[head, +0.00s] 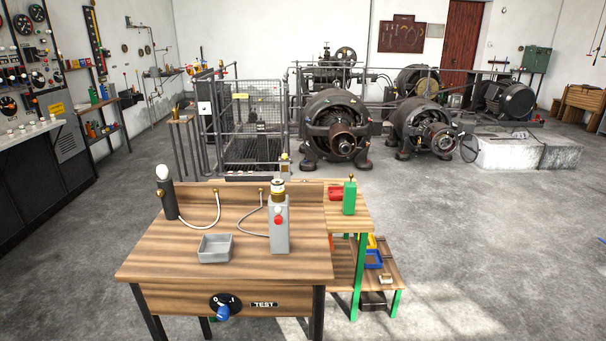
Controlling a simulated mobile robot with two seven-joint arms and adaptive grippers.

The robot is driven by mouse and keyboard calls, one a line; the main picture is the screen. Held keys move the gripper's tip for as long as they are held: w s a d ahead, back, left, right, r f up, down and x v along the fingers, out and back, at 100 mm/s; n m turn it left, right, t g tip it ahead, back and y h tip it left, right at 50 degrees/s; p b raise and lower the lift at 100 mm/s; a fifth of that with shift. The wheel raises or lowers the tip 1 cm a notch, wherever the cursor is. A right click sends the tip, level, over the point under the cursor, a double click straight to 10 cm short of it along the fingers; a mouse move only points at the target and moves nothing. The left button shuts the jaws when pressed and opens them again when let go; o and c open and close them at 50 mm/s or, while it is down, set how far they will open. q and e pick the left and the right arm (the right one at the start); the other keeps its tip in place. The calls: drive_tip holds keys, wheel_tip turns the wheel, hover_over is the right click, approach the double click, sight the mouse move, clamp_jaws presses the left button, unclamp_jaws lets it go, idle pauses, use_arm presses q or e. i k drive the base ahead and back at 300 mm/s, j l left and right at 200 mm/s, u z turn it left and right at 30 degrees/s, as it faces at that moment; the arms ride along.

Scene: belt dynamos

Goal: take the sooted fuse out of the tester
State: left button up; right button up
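A wooden test bench (160,262) stands in front of me. On its right half a grey upright tester box (280,240) carries a red round part (278,220) on its front. A small pale cylinder with dark and yellowish bands (278,187) sits upright on its top; it may be the fuse, but soot is too small to make out. A black post (168,198) with a white bulb-like top (162,172) stands at the back left. Neither of my grippers is in view.
An open grey tray (216,249) lies left of the tester. A blue knob (223,312) and TEST label (264,305) are on the bench front. Cables run along the back. A side shelf with a green box (349,198) stands right. Open floor (480,240) lies right.

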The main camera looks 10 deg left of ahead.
sight(278, 184)
drive_tip(key=i+l+u, duration=0.85)
drive_tip(key=l, duration=0.15)
